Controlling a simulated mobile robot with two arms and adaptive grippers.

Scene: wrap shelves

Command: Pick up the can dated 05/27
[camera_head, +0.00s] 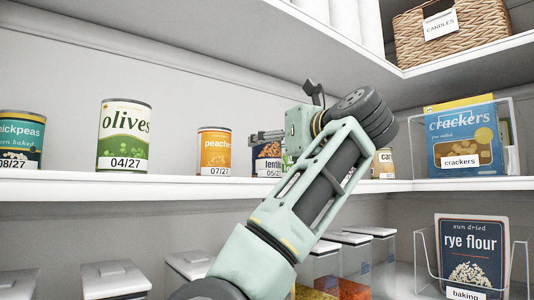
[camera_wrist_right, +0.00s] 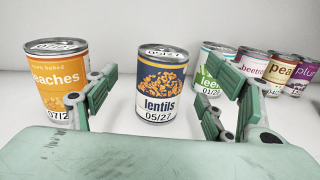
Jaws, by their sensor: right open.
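The lentils can (camera_wrist_right: 161,88), dark blue with an orange lentil picture, carries the date 05/27. It stands upright on the shelf, and in the head view it shows partly (camera_head: 266,160) behind my right gripper (camera_head: 265,138). In the right wrist view my right gripper (camera_wrist_right: 160,112) is open, one finger on each side of the lentils can, with the can between and beyond them. No contact is visible. My left gripper is in neither view.
An orange peaches can (camera_head: 214,152) stands left of the lentils, close to one finger. An olives can (camera_head: 124,138) and a chickpeas can (camera_head: 22,140) stand further left. A leeks can (camera_wrist_right: 212,75) and several others stand right. An upper shelf holds a basket (camera_head: 450,35).

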